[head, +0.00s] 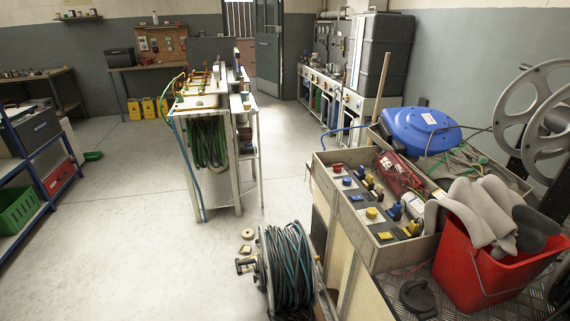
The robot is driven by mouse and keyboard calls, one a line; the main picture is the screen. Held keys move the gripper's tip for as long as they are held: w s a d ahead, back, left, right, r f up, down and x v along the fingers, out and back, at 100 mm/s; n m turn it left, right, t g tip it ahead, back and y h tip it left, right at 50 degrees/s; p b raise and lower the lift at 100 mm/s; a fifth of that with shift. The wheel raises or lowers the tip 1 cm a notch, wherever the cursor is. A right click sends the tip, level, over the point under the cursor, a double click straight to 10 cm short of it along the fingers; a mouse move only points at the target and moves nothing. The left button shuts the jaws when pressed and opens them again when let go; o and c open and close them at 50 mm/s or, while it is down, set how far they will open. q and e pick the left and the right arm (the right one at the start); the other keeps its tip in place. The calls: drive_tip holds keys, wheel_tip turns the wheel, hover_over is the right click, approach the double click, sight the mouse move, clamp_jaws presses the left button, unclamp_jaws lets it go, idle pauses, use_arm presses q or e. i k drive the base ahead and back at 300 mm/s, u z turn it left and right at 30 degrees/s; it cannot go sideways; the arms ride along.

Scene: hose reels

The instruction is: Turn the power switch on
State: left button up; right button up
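I cannot make out a power switch for certain in the head view. A grey-rimmed tray (318,172) at the right of centre holds several small coloured knob-like parts. They include a red one (337,168), a blue one (347,182) and a yellow one (371,212). They are too small to tell whether any is a switch. Neither my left gripper nor my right gripper shows in this view.
A hose reel (288,265) stands on the floor at the bottom centre. A red bucket (478,262) with grey gloves sits at the right, near a blue reel (420,130). A white rack (205,102) stands mid-room. The floor at left of centre is clear.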

sight(337, 169)
drive_tip(key=u, duration=1.35)
drive_tip(key=i, duration=3.2)
drive_tip(key=z, duration=4.15)
drive_tip(key=i, duration=0.5)
drive_tip(key=u, duration=0.05)
